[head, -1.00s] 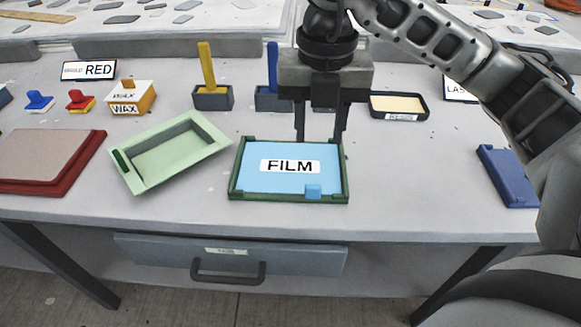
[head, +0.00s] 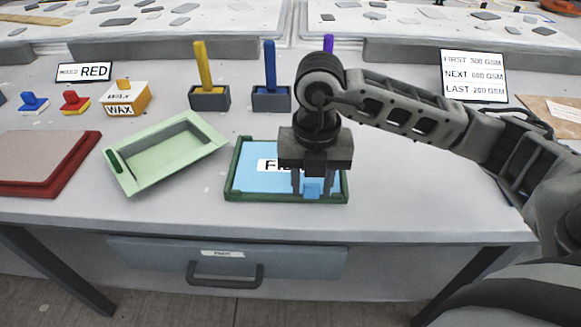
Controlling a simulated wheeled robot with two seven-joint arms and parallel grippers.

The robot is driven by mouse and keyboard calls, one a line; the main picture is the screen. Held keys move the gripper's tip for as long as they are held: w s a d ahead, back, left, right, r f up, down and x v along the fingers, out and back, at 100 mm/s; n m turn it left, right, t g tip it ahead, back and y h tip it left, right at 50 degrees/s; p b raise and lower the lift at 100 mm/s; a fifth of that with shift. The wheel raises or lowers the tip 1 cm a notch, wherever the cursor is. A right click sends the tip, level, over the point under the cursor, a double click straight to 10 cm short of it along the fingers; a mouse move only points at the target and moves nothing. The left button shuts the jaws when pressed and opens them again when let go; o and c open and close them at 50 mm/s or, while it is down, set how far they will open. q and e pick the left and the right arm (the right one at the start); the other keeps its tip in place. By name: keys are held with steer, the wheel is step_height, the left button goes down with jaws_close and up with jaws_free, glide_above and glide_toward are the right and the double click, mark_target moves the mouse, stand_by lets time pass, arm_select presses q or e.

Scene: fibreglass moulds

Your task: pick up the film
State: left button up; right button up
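The film is a light blue sheet (head: 258,181) with a white FILM label, lying in a dark green tray (head: 233,172) on the table. A small blue tab (head: 312,190) stands at the film's front right. My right gripper (head: 313,188) is low over the front right of the film, pointing down. Its fingers are apart, one on each side of the tab, with gaps showing. The gripper body covers part of the label and the film's right side. My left gripper is not in view.
A tilted pale green mould (head: 163,158) lies left of the tray, and a dark red mould (head: 80,172) farther left. Yellow (head: 209,97) and blue (head: 271,98) handled tools stand in holders behind. My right arm hides part of the table's right side.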

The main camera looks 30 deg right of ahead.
steer(key=c, duration=0.7)
